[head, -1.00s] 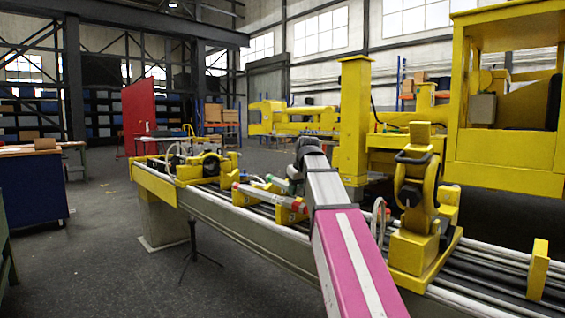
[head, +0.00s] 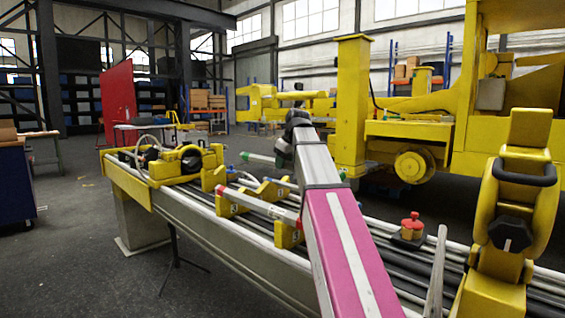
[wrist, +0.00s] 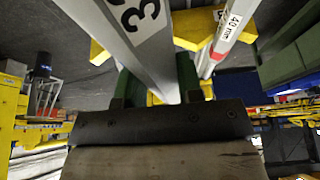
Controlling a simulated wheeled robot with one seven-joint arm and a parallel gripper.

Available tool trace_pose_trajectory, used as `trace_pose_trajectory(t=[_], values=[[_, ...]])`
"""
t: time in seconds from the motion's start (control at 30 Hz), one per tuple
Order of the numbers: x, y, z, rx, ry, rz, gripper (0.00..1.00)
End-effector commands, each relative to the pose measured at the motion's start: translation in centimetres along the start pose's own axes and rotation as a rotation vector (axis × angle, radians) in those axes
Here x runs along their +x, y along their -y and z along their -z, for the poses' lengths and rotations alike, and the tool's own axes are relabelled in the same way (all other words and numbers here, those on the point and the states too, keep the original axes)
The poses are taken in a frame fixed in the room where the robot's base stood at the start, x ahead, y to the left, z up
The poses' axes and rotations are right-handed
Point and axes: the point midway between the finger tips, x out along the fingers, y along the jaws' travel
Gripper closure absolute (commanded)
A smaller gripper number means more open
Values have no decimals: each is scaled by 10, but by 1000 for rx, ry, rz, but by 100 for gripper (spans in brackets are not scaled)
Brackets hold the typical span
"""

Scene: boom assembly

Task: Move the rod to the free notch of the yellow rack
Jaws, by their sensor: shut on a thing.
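My gripper (wrist: 158,88) is shut on a thick grey rod (wrist: 125,30) with a large black "3" partly visible on it. In the head view a green-ended rod (head: 262,158), apparently the held one, passes behind my arm, above the rack; my jaws are hidden there. The yellow rack (head: 231,204) has numbered notched blocks on the rail. A red-ended rod (head: 255,204) lies across its near blocks, and a blue-ended rod (head: 285,184) lies behind. The wrist view also shows a rod marked "40 mm" (wrist: 228,35), right of the held rod. Which notch is free is unclear.
The long grey boom rail (head: 200,215) runs diagonally across the view. A red knob (head: 411,226) and a tall yellow clamp (head: 513,200) stand on it to the right. A yellow post (head: 351,110) rises behind. Dark floor is open at the left.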

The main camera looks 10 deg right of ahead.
Motion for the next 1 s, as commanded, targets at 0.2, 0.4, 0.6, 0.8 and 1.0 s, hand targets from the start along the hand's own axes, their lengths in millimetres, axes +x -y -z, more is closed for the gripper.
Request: trace_pose_trajectory(t=[0.2,0.4,0.6,0.8,1.0], values=[[8,0,-4,0,-1,0,100],[18,0,-8,1,-2,-1,100],[28,0,-12,1,-1,0,100],[37,0,-15,1,-2,-1,100],[48,0,-20,1,-2,-1,100]])
